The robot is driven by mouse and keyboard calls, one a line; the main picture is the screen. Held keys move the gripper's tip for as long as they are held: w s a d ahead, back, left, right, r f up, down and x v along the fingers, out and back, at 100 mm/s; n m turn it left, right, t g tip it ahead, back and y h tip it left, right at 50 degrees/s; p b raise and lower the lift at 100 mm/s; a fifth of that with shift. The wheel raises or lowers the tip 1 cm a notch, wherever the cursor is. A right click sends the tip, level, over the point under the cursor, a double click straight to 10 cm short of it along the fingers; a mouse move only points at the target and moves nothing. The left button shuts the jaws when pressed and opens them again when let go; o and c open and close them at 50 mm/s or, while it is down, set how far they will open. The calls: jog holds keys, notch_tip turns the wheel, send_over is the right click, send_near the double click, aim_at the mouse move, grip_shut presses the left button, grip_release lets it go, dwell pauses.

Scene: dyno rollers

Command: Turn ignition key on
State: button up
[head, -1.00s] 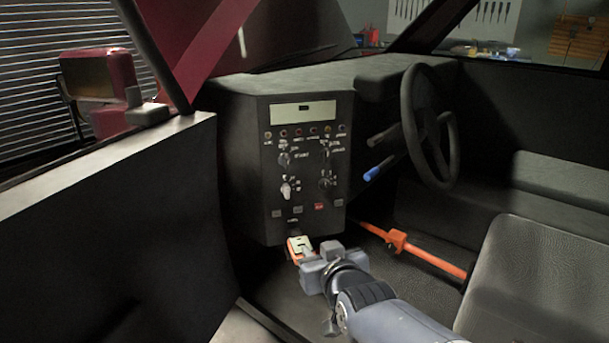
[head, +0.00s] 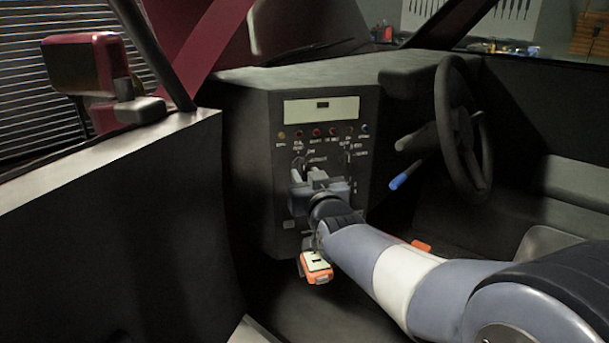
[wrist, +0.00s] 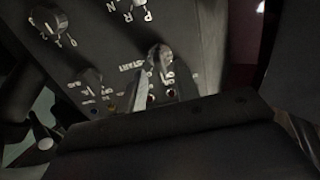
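The ignition switch (wrist: 160,58) is a small grey knob marked START in the wrist view, with the panel appearing upside down. In the head view, this upper-left knob is largely hidden by my gripper (head: 304,178), which is raised at the left part of the dark control panel (head: 352,108). In the wrist view, a light grey finger (wrist: 143,92) lies just beside the knob. The fingers look apart, with the knob near the gap between them. I cannot tell whether they touch it.
Another knob (wrist: 88,80) sits close by on the panel. The steering wheel (head: 462,125) and a blue-tipped stalk (head: 405,176) are to the right. An orange-and-white block (head: 316,266) hangs below the panel. The open door (head: 110,220) bounds the left.

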jog(key=shift+x, duration=1.15)
jog(key=shift+c, duration=0.3)
grip_shut()
